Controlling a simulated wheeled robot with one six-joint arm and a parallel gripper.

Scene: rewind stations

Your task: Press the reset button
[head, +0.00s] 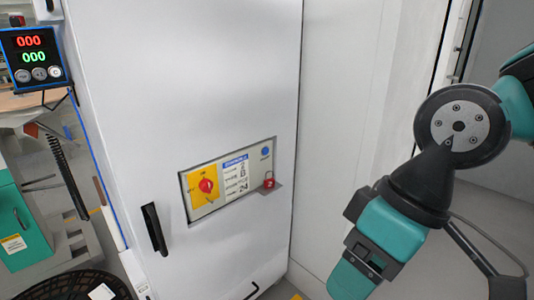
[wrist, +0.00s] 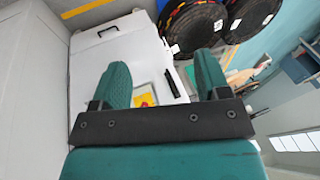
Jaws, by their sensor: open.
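A blue round button (head: 265,152) sits at the upper right of the control panel (head: 205,206) on the front of a white cabinet (head: 190,80). A label on the panel is too small to read. My gripper (wrist: 160,68) is open with nothing between its two teal fingers in the wrist view. In the head view it hangs at the lower right, to the right of the panel and apart from it. In the wrist view the panel shows partly between the fingers, and the blue button cannot be made out.
A black handle (head: 154,229) is on the cabinet front. A counter box (head: 33,57) with red and green digits and several small buttons stands at the left.

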